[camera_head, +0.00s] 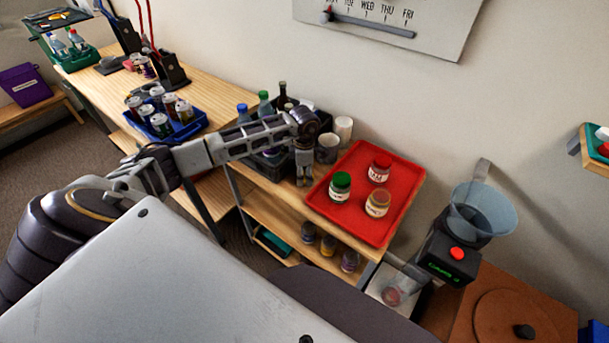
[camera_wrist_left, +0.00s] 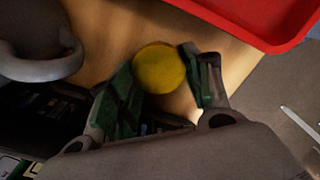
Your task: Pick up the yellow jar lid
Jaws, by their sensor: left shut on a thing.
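The yellow jar lid (camera_wrist_left: 160,68) is a round yellow disc between the two fingers of my left gripper (camera_wrist_left: 160,85) in the left wrist view. The fingers are shut on it, one on each side. In the head view my left gripper (camera_head: 303,180) points down over the wooden shelf top, left of the red tray (camera_head: 330,213). I cannot make out the lid there. On the tray stand a green-lidded jar (camera_head: 340,187), a red-lidded jar (camera_head: 379,169) and a jar with a yellowish top (camera_head: 377,203). My right gripper is not in view.
Two cups (camera_head: 327,148) stand close behind my gripper, and a black crate of bottles (camera_head: 282,168) is to its left. A blue crate of cans (camera_head: 185,130) sits farther left. A scale-like device with a funnel (camera_head: 482,208) stands right of the shelf. The tray's front part is bare.

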